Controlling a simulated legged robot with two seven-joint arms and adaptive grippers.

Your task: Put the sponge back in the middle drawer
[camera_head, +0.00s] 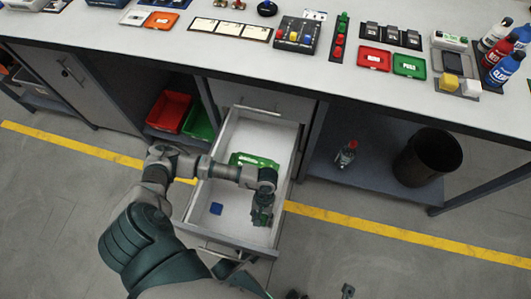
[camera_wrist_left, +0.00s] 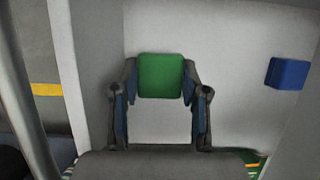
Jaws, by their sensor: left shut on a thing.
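My left gripper (camera_head: 262,214) reaches down into the open drawer (camera_head: 230,133), near its front right corner. It is shut on a green block, the sponge (camera_wrist_left: 161,76), which shows between the two fingertips in the left wrist view. In the head view the gripper mostly hides the sponge. I cannot tell whether the sponge touches the drawer floor. The drawer is pulled out below a closed drawer with a bar handle (camera_head: 257,110). Small dark parts at the bottom edge of the head view may be my right gripper (camera_head: 347,291); its jaws cannot be made out.
In the drawer lie a green packet (camera_head: 254,160) towards the back and a blue block (camera_head: 216,208) at the front left. Red (camera_head: 168,111) and green bins stand left on the shelf. A bottle (camera_head: 347,154) and dark bin (camera_head: 428,157) stand right. The worktop holds many items.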

